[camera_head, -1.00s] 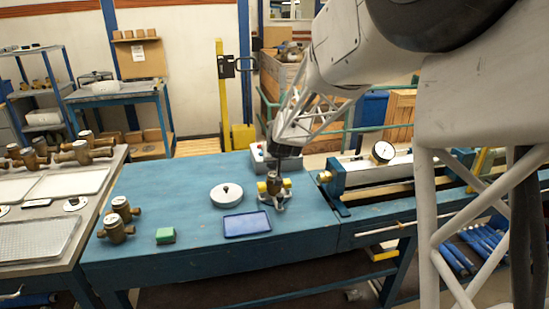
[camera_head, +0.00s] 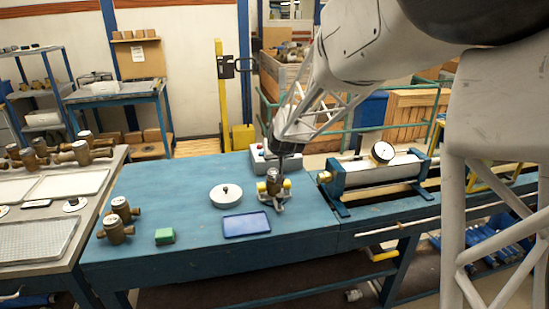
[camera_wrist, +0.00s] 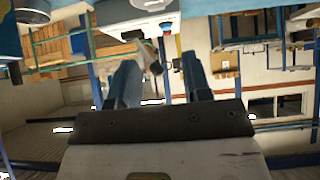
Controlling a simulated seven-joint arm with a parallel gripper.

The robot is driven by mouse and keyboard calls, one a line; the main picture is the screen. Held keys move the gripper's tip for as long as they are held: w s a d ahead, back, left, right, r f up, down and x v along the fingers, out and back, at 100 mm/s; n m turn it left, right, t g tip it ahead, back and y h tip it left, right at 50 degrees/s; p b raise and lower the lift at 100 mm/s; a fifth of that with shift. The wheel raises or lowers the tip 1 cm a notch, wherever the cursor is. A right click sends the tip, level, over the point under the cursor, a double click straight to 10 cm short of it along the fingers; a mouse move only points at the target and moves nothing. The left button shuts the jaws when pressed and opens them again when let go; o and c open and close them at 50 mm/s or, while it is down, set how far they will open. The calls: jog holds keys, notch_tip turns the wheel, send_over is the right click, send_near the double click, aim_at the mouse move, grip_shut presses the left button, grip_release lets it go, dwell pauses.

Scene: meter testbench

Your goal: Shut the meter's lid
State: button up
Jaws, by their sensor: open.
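The brass meter (camera_head: 274,186) stands upright in a small grey clamp with yellow knobs (camera_head: 287,184) on the blue bench. My gripper (camera_head: 280,164) points down just above and behind the meter, and overlaps its top in the head view. The lid is too small and too covered there for me to tell its angle. In the wrist view my gripper (camera_wrist: 161,66) shows two blue-grey fingers spread apart. A small brownish piece (camera_wrist: 153,64) shows between them; I cannot tell whether it is part of the meter or touches a finger.
A grey control box (camera_head: 262,158) stands close behind the meter. A test rig with a gauge (camera_head: 383,152) stands to the right. The bench's left middle is clear.

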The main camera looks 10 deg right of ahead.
jog(key=v, duration=0.4)
jog(key=shift+s+r, duration=0.25)
jog(key=shift+s, duration=0.05)
jog(key=s+a+r+g, duration=0.1)
jog(key=s+g, duration=0.5)
jog(key=s, duration=3.7)
jog(key=shift+a, duration=0.3)
